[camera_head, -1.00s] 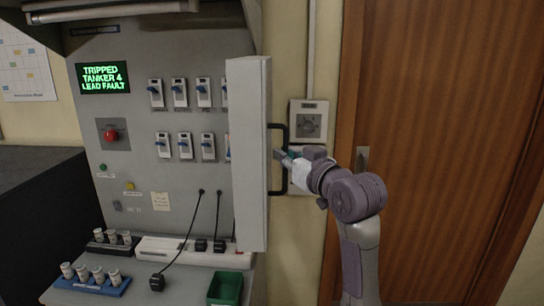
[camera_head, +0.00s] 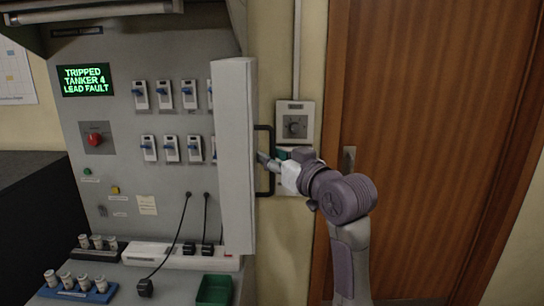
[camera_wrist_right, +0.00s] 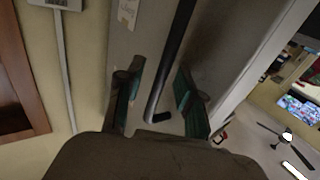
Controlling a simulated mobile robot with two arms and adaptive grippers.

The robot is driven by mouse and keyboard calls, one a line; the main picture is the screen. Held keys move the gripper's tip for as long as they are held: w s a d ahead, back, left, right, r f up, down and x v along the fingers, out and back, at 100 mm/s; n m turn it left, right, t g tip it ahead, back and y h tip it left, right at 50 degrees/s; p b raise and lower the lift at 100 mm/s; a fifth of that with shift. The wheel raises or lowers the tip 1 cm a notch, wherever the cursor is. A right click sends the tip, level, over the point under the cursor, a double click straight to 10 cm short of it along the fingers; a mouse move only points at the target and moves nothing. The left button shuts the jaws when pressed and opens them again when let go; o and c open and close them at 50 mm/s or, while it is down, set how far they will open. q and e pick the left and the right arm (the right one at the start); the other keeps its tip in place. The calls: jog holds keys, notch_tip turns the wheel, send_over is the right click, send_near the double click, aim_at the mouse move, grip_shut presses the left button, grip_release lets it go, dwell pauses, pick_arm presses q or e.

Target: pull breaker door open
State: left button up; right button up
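The breaker door (camera_head: 233,160) is a tall light-grey panel that stands swung out from the console, seen nearly edge-on in the head view. Its black bar handle (camera_head: 271,180) is on the right-hand face. My right gripper (camera_head: 266,161) is at the middle of the handle, reaching in from the right. In the right wrist view, the two teal-padded fingers of the gripper (camera_wrist_right: 158,90) are spread apart. The black handle (camera_wrist_right: 172,48) runs between them with visible gaps on both sides. My left gripper is in neither view.
The console panel (camera_head: 115,190) carries several breaker switches, a red button (camera_head: 95,140) and a green-lettered screen (camera_head: 86,80). A green bin (camera_head: 214,290) and a white power strip (camera_head: 150,253) are on the ledge below the door. A wooden door (camera_head: 430,150) is at right.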

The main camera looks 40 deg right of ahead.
jog(key=s, duration=0.6)
jog(key=shift+s+a, duration=0.3)
jog(key=shift+a, duration=0.05)
